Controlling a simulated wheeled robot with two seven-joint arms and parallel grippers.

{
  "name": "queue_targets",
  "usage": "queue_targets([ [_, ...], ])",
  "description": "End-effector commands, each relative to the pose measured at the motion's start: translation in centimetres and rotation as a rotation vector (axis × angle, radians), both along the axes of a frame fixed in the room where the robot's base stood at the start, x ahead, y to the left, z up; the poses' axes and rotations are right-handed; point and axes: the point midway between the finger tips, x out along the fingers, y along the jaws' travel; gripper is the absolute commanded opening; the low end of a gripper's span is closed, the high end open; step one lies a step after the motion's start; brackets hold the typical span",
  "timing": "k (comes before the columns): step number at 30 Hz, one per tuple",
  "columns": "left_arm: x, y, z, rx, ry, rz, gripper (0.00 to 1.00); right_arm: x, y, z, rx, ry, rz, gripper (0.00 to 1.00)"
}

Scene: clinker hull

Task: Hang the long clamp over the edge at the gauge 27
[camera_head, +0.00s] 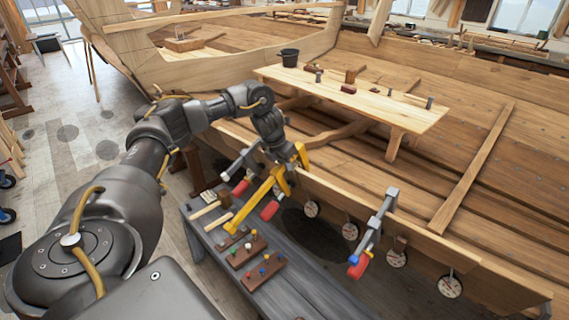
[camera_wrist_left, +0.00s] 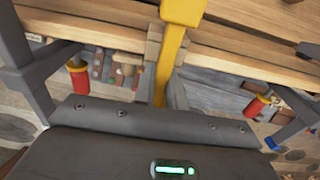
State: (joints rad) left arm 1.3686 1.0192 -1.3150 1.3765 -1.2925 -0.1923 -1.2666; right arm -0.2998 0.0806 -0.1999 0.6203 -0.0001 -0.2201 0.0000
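A long yellow clamp (camera_head: 256,199) slants from beside the plank's top edge (camera_head: 352,204) down toward the bench. My left gripper (camera_head: 284,176) is around its bar near the upper end. In the left wrist view the yellow bar (camera_wrist_left: 169,58) runs between the finger pads of the gripper (camera_wrist_left: 167,52), which is shut on it. I cannot tell whether its upper jaw touches the edge. My right gripper is out of view.
A grey clamp with a red handle (camera_head: 373,230) hangs on the edge to the right. Another grey clamp (camera_head: 243,157) is close left of the gripper. A grey bench (camera_head: 309,284) below holds wooden blocks (camera_head: 262,272). A plank table (camera_head: 345,96) stands inside the hull.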

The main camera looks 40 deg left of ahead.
Motion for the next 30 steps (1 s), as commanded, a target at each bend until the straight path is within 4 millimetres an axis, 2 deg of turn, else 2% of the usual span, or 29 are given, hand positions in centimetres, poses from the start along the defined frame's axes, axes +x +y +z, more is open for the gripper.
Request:
queue_targets([
  [1, -0.1, -0.1, -0.1, -0.001, 0.003, -0.001, 0.18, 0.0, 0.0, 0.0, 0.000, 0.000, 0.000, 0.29],
  [6, -0.1, 0.0, -0.1, 0.000, 0.003, -0.001, 0.38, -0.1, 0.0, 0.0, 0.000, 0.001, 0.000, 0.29],
  [19, -0.3, 0.0, 0.0, 0.001, 0.008, -0.001, 0.38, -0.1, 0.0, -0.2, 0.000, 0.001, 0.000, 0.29],
  [23, -0.8, 0.1, 1.6, 0.000, 0.003, -0.001, 0.38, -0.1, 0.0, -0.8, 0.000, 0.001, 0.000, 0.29],
  [28, -1.9, 0.1, 5.1, 0.000, -0.002, -0.003, 0.38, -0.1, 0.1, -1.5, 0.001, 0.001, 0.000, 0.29],
  [30, -2.4, 0.2, 7.0, 0.002, -0.002, -0.002, 0.38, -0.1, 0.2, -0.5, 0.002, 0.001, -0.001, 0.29],
])
